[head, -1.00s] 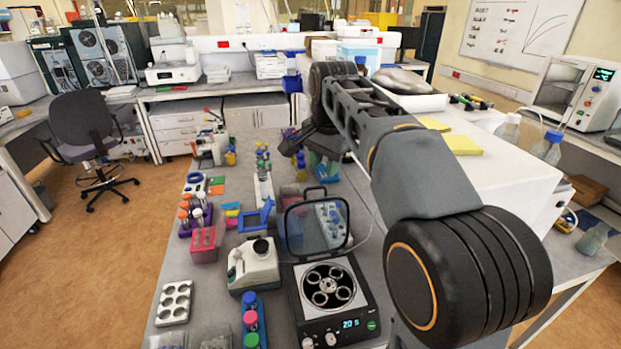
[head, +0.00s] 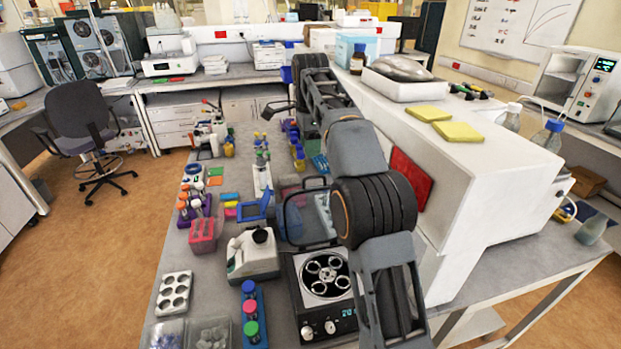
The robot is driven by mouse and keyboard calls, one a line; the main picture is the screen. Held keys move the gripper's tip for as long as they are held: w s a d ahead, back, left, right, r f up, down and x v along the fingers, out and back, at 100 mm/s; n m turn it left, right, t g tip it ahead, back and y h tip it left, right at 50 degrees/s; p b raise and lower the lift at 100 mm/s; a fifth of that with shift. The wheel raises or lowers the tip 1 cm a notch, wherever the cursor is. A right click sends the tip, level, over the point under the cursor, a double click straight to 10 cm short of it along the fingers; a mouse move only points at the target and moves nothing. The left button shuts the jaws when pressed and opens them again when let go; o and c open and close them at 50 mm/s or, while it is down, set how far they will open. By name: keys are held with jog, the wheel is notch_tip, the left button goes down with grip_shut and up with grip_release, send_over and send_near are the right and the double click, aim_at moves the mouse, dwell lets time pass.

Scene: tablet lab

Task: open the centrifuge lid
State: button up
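The centrifuge (head: 293,283) stands at the front of the bench, with its round rotor and several tube holes uncovered. Its lid (head: 283,222), a clear panel in a dark frame, stands raised upright at the back of the body. My arm hides the lid's right part and the centrifuge's right side. My gripper (head: 274,108) is well beyond the lid, above the far part of the bench and apart from the lid. It is small and dark here, so its finger opening cannot be told.
A white microscope-like device (head: 252,262) and a blue rack (head: 246,297) with coloured caps stand left of the centrifuge. A pink rack (head: 203,238) and a grey well block (head: 173,293) are farther left. A large white box (head: 480,170) bounds the right side.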

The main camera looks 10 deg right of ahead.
notch_tip(320, 180, down, 8)
jog(key=shift+f+b, duration=0.2)
jog(key=shift+b, duration=0.3)
jog(key=shift+c, duration=0.2)
grip_shut()
